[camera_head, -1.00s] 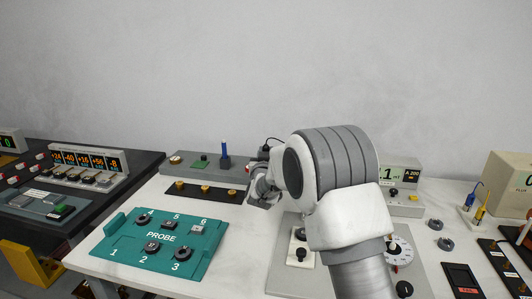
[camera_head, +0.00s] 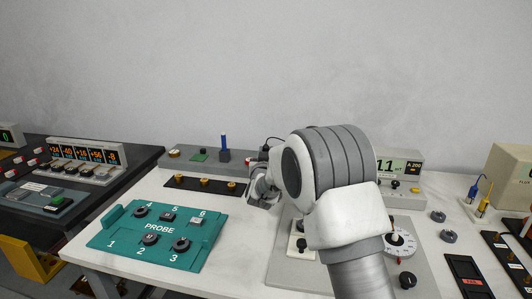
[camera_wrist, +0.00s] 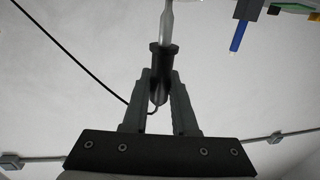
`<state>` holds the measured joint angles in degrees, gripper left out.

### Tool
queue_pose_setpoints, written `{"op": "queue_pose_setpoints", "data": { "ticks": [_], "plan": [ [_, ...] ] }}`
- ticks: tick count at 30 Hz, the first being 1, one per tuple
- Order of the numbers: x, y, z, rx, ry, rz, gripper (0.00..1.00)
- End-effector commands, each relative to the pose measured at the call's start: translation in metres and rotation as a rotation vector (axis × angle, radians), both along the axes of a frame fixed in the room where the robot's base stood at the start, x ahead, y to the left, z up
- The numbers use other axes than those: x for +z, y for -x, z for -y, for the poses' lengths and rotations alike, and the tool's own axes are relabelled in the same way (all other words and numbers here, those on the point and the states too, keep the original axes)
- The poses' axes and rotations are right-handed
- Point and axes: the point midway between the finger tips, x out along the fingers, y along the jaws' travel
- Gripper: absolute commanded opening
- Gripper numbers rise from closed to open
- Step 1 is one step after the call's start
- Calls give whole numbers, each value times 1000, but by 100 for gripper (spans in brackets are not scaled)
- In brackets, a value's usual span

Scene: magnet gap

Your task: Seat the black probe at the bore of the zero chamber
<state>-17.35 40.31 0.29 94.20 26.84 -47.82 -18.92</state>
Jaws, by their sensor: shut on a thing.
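My gripper (camera_wrist: 160,95) is shut on the black probe (camera_wrist: 160,65), a dark cylinder with a collar and a pale grey tip. In the wrist view its tip points to the top of the picture, and a thin black cable trails from it. In the head view my gripper (camera_head: 260,190) is beside the right end of the grey rear unit, and my arm hides much of what lies behind it. I cannot make out the zero chamber or its bore for certain.
A blue post (camera_head: 224,142) stands on the grey rear unit (camera_head: 190,157); it also shows in the wrist view (camera_wrist: 239,36). A dark strip with brass studs (camera_head: 204,184) lies in front. A teal PROBE tray (camera_head: 125,237) is front left. A meter (camera_head: 412,165) stands right of my arm.

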Motion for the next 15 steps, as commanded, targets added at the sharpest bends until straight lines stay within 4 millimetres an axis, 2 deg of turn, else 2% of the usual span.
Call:
{"op": "queue_pose_setpoints", "data": {
  "ticks": [15],
  "plan": [
    [-17, 0, 0, 0, 0, 0, 0]
  ]
}}
